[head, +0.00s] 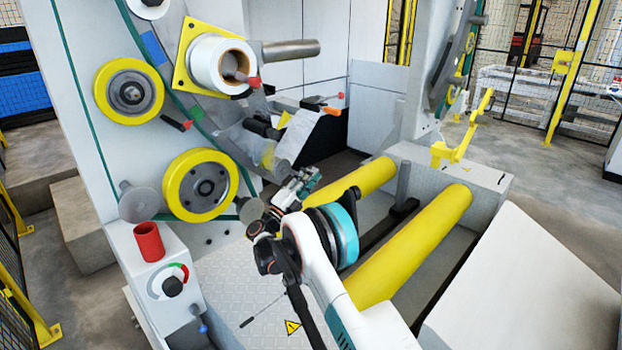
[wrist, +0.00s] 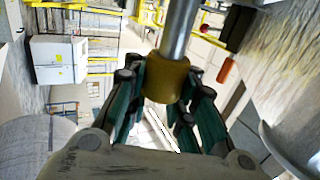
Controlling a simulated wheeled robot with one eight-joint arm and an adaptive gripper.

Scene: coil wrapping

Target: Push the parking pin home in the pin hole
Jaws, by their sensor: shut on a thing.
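In the wrist view, my gripper (wrist: 166,88) has its dark green fingers on both sides of a yellow-brown knob. This knob (wrist: 165,80) sits on a straight steel rod that runs up out of the frame; I take the two together as the parking pin. My gripper is shut on the knob. In the head view, my gripper (head: 300,184) is low in front of the wrapping machine, left of the yellow rollers. There the pin cannot be made out. The pin hole and the far end of the rod are not visible in either view.
The machine frame carries yellow wheels (head: 200,185) and a white roll (head: 222,65) at left. A red cup (head: 149,241) stands on the control box. Two yellow rollers (head: 420,240) lie right of my arm. An orange-red handle (wrist: 226,70) is close right of the rod.

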